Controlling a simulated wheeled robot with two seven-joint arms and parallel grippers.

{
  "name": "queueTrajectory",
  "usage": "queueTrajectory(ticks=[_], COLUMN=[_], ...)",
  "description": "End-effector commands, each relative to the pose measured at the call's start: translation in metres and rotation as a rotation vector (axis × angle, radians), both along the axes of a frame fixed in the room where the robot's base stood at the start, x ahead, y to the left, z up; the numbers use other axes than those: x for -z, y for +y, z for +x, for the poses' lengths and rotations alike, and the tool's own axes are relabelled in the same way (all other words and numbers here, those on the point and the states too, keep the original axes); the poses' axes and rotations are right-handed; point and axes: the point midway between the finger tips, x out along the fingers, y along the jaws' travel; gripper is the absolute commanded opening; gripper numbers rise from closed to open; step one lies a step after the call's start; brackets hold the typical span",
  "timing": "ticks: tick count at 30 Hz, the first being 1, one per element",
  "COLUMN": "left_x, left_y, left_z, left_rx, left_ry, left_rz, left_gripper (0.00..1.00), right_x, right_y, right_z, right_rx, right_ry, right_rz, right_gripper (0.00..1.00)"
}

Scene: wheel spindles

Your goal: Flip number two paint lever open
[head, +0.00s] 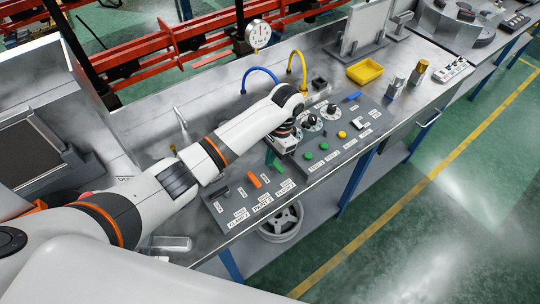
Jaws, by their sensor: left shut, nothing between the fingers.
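The near lever panel (245,222) is a dark grey plate on the bench with several levers and white labels. The labels are small; the middle front one seems to read PAINT 2. An orange lever (254,180) stands at the panel's middle, above that label. A dark lever (222,191) lies to its left and a green lever (279,166) to its right. My left gripper (286,146) is shut and empty, pointing down just beyond the green lever, right of and behind the orange one. The arm hides part of the panel's back. My right gripper is out of view.
A second panel (352,150) to the right has round dials, green and yellow buttons and a blue lever. Blue (259,72) and yellow (302,62) hoses and a gauge (258,34) stand behind. A yellow tray (365,72) sits farther right. A wheel (281,222) lies below the bench.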

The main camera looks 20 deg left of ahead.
Motion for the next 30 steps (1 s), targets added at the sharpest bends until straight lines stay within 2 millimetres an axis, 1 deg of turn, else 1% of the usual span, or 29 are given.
queueTrajectory(ticks=[1,4,9,12,17,26,30], left_x=[0.008,0.026,0.053,0.062,0.068,0.069,0.07], left_y=[0.002,0.005,0.009,0.01,0.011,0.011,0.011], left_z=[-0.003,-0.007,-0.012,-0.013,-0.014,-0.014,-0.011], left_rx=[0.0,0.0,-0.001,0.0,0.001,0.001,0.013], left_ry=[0.006,0.006,0.003,0.002,0.0,0.0,-0.001], left_rz=[0.002,0.002,0.003,0.002,0.001,0.001,0.001], left_gripper=[0.0,0.0,0.0,0.0,0.0,0.0,0.0], right_x=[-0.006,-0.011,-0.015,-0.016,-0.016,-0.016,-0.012], right_y=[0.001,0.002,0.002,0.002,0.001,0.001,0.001], right_z=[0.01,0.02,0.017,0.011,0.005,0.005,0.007], right_rx=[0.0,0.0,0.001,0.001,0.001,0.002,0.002], right_ry=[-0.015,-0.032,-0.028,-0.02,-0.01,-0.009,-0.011], right_rz=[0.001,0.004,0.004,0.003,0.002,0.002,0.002], right_gripper=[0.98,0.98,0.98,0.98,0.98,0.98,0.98])
